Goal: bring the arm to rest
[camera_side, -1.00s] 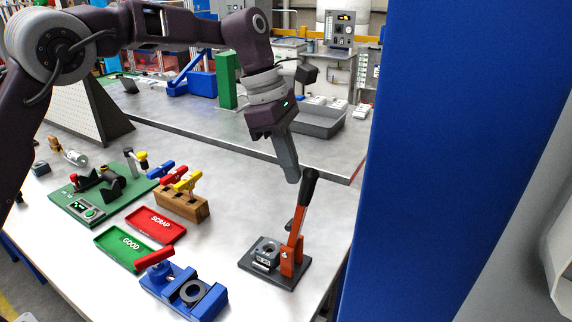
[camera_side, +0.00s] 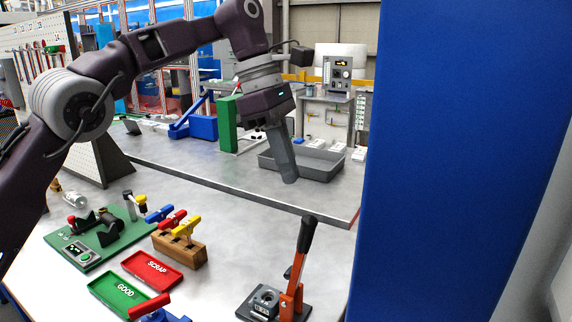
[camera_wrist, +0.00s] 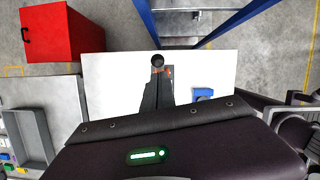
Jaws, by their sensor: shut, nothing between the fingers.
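My gripper (camera_side: 290,180) is shut and empty. In the side view it hangs in the air above the table, clear of everything on it. Below it stands an orange lever press (camera_side: 297,265) with a black handle on a dark base. In the wrist view my gripper (camera_wrist: 158,108) points down over the white table (camera_wrist: 110,68), and the lever's black knob (camera_wrist: 157,61) shows just past the fingertips.
A red SCRAP tray (camera_side: 152,268), a green GOOD tray (camera_side: 119,292), a wooden block with coloured handles (camera_side: 180,246) and a green fixture board (camera_side: 95,240) stand at left. A blue column (camera_side: 460,150) rises at right. A grey bin (camera_side: 318,163) lies behind.

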